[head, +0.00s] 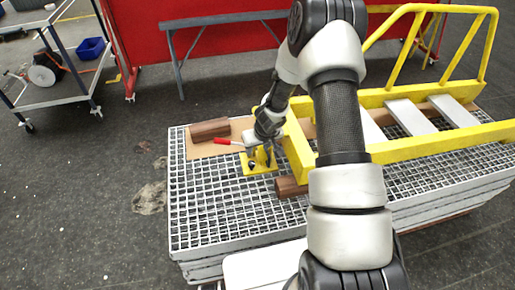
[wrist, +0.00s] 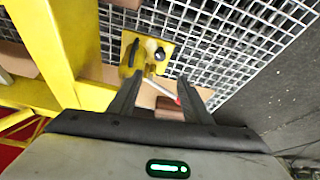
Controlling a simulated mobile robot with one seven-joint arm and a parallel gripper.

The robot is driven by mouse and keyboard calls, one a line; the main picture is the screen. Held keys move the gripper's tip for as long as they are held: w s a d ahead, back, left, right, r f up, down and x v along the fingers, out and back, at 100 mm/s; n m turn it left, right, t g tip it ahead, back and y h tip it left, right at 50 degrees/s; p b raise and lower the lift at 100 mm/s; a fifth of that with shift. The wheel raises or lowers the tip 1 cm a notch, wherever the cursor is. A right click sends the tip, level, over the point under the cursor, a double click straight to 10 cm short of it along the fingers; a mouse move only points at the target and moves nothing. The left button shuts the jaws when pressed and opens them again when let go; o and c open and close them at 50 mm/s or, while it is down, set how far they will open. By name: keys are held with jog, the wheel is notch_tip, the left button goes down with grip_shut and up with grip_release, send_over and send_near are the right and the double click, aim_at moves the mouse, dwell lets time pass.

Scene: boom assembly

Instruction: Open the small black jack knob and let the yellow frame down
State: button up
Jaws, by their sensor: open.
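The yellow frame (head: 300,150) lies on a stack of grey gratings, partly hidden by my arm; its beams fill the left of the wrist view (wrist: 45,45). A small yellow jack (head: 256,168) sits beside the frame's left end, on the grating. In the wrist view the jack plate (wrist: 146,68) carries a small round black knob (wrist: 160,54) and a longer black handle (wrist: 133,52). My gripper (wrist: 160,82) is open and empty. Its fingertips point at the jack, and the knob shows beyond and between them. I cannot tell whether they touch the jack.
A red-handled bar (head: 222,141) extends left from the jack. Brown wooden blocks (head: 210,129) lie on the grating (head: 205,205) around it. A cart (head: 60,75) stands at the back left and a red panel (head: 200,45) behind. The floor left of the grating is clear.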

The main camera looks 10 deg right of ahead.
jog(key=w+a+f+n+y+b, duration=0.1)
jog(key=w+a+n+y+b, duration=0.3)
jog(key=w+a+n+b, duration=0.45)
jog(key=r+n+g+h+b, duration=0.2)
jog(key=n+g+h+b, duration=0.3)
jog(key=b, duration=0.5)
send_over(252, 163)
notch_tip(252, 163, down, 17)
jog(key=b, duration=0.3)
jog(key=shift+w+a+f, duration=0.1)
jog(key=shift+w+f, duration=0.05)
jog(key=c, duration=1.1)
